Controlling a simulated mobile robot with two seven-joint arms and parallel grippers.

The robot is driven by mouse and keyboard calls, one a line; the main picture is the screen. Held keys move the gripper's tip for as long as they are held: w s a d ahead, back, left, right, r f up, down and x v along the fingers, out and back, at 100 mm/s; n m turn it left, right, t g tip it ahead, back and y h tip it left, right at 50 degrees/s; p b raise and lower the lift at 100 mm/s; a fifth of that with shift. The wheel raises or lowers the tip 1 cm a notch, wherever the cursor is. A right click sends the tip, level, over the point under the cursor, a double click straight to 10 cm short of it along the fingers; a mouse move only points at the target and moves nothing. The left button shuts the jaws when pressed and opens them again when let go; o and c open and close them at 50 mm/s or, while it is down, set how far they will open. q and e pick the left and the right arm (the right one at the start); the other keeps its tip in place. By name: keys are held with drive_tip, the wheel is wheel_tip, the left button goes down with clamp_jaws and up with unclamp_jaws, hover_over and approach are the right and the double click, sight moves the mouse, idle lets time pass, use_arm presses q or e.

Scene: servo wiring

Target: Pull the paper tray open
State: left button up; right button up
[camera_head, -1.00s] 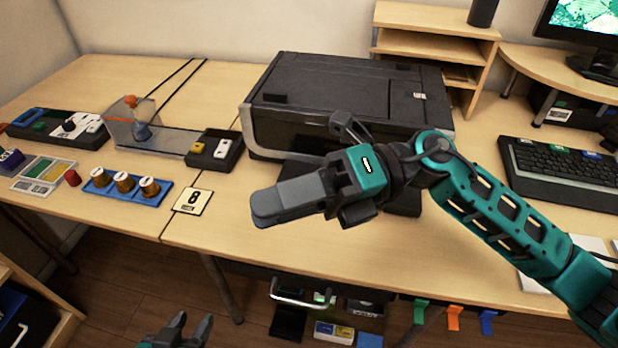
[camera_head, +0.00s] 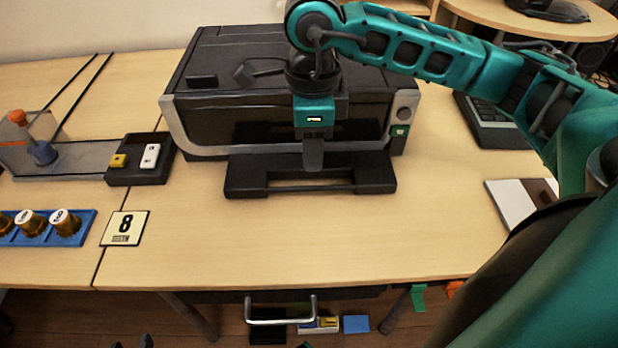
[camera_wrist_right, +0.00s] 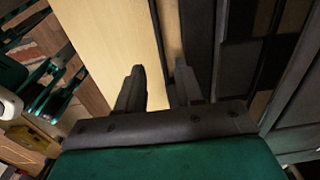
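The black paper tray (camera_head: 245,180) sticks out low from the front of the black printer (camera_head: 230,118), with a slot behind its front bar. My right gripper (camera_head: 313,160) points down over the tray's front in the head view. In the right wrist view its two fingers (camera_wrist_right: 160,88) are apart, with the tray's dark front bar (camera_wrist_right: 157,35) running between their lines. Whether they touch the bar cannot be told. Of my left gripper, only dark fingertips (camera_head: 146,342) show at the bottom edge.
A switch box (camera_head: 140,160), a card with an 8 (camera_head: 124,229) and a blue holder with brown-sided jars (camera_head: 70,226) lie to the left. A keyboard (camera_head: 490,120) and a white-and-brown pad (camera_head: 515,200) are to the right. The tabletop before the tray is clear.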

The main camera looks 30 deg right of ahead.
sight(311, 178)
wheel_tip(311, 178, down, 8)
drive_tip(key=shift+w+r+b, duration=0.1)
drive_tip(key=shift+r+b, duration=0.05)
drive_tip(key=shift+b, duration=0.4)
drive_tip(key=shift+c, duration=0.3)
clamp_jaws()
idle(0.8)
